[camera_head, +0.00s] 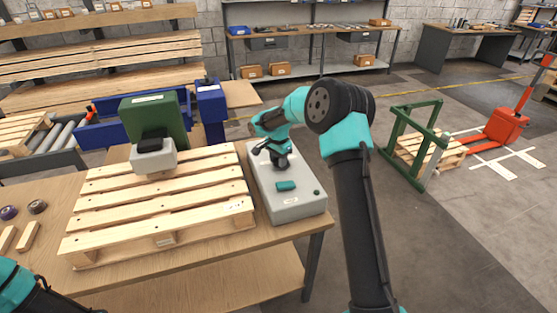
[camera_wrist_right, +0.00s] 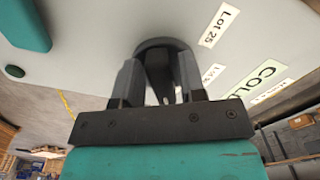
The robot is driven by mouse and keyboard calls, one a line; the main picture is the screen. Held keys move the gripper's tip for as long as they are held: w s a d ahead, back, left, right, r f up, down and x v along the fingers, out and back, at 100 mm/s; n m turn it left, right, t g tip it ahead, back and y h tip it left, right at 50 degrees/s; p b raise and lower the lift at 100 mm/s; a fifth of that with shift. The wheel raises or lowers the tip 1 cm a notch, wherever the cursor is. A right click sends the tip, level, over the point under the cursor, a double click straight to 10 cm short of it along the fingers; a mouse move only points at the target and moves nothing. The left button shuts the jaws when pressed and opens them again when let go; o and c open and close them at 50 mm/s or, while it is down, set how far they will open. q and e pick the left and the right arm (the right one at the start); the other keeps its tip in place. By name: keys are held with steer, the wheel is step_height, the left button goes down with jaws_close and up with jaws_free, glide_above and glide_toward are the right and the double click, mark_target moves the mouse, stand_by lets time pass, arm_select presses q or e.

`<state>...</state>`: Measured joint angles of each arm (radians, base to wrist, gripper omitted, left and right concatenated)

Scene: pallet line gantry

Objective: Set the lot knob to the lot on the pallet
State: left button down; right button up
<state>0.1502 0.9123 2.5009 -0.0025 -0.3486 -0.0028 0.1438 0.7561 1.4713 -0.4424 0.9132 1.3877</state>
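The lot knob (camera_wrist_right: 160,50) is dark and round, on top of a grey control box (camera_head: 299,207). My right gripper (camera_head: 273,150) is down at the knob and mostly covers it in the head view. In the right wrist view its two fingers (camera_wrist_right: 160,85) stand apart on either side of the knob's dark grip; whether they press on it I cannot tell. A label reading Lot 25 (camera_wrist_right: 219,25) lies right of the knob, with another lot label partly hidden. My left gripper is out of view.
A grey-white unit (camera_head: 153,157) before a green panel (camera_head: 155,115) stands at the pallet's back. The box has a teal button (camera_head: 286,186) and a green label (camera_wrist_right: 262,78). Tape rolls (camera_head: 37,206) and wood blocks (camera_head: 27,236) lie at the table's left.

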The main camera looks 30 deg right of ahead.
steer(key=shift+o, duration=0.8)
steer(key=shift+r, duration=0.15)
step_height(320, 180, up, 17)
stand_by(0.4)
